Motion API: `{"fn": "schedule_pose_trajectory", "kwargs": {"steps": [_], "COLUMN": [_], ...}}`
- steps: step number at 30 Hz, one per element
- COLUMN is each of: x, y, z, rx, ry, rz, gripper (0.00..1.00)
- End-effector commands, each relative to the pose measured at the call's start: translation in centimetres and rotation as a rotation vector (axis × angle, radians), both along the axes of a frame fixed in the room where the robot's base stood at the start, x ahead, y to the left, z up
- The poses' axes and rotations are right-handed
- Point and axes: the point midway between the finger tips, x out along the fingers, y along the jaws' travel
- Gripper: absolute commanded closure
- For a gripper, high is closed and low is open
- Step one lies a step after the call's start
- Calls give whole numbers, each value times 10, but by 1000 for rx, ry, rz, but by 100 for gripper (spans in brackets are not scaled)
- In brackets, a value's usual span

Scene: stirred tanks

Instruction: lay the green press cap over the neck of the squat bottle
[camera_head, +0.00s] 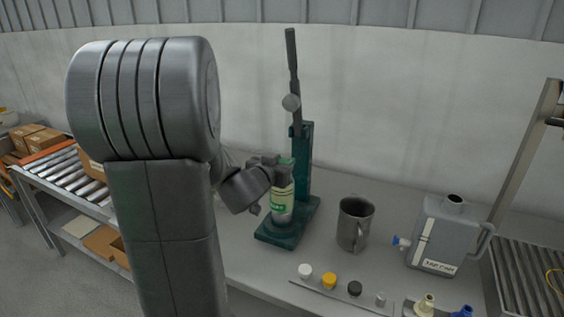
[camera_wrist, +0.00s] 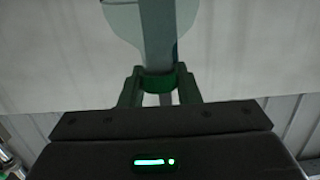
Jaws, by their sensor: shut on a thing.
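The squat bottle (camera_head: 281,202), with a cream and green label, stands upright on the base of a dark green lever press (camera_head: 304,165). My gripper (camera_head: 279,161) is at the top of the bottle, in front of the press column. In the wrist view my gripper (camera_wrist: 159,88) is shut on the green press cap (camera_wrist: 158,81), which sits between the two fingertips. A bit of green (camera_head: 286,160) shows at the fingers in the head view. The bottle's neck is hidden by my gripper, so I cannot tell whether the cap touches it.
The press lever (camera_head: 291,60) points up. A grey metal mug (camera_head: 355,224) and a grey jug (camera_head: 437,236) stand to the right. A white cap (camera_head: 305,270), a yellow cap (camera_head: 329,281) and other small caps lie in front. A roller conveyor (camera_head: 66,175) is at left.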

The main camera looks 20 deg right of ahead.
Motion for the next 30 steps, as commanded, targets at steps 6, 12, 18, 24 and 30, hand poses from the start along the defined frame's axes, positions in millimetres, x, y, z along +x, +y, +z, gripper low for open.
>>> {"fn": "schedule_pose_trajectory", "kwargs": {"steps": [6, 12, 18, 24, 30], "x": [0, 0, 0, -24, -50], "y": [0, 0, 0, 30, 61], "z": [1, 1, 18, 21, 26], "rx": [-1, -1, -1, 0, -1], "ry": [-1, -1, -3, -5, -3], "rz": [0, 0, 0, 2, 4], "gripper": [49, 49, 49, 49, 49]}}
